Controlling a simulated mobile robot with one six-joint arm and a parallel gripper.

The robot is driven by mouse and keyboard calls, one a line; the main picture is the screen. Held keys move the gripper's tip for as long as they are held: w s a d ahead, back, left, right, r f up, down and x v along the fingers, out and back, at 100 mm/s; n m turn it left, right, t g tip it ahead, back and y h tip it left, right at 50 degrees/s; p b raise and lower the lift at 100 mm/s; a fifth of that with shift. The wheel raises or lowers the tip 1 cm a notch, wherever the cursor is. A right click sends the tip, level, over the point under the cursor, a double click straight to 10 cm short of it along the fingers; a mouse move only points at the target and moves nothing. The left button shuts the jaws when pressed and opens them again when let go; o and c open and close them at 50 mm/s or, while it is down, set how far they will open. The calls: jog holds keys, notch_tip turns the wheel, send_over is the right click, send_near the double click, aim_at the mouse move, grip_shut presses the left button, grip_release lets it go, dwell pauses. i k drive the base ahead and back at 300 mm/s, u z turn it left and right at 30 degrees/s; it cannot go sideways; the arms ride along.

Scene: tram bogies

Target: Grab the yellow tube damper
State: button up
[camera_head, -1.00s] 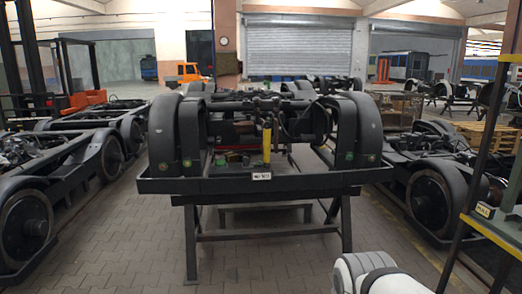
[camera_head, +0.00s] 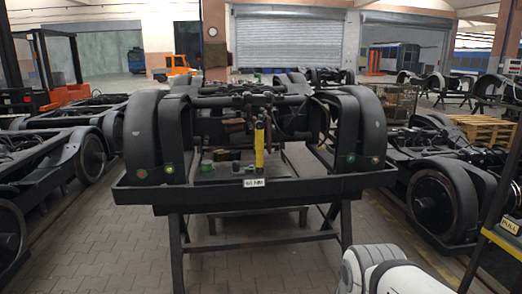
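The yellow tube damper (camera_head: 259,146) stands upright at the middle of the black bogie frame (camera_head: 140,196) in front of me. Its upper end is dark and meets the linkage above it. A white part of my own arm shows at the bottom right. My gripper is not in view.
The bogie rests on a dark stand (camera_head: 177,252) with a small white label on its front beam. More bogies with wheels stand close on the left (camera_head: 92,158) and right (camera_head: 436,201). A yellow-edged post (camera_head: 493,236) is at the right edge. Paved floor is free in front.

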aim_at(259, 132)
jog(key=z, duration=0.15)
jog(key=i, duration=1.55)
jog(key=u, duration=0.45)
jog(key=i, duration=1.65)
jog(key=u, duration=0.45)
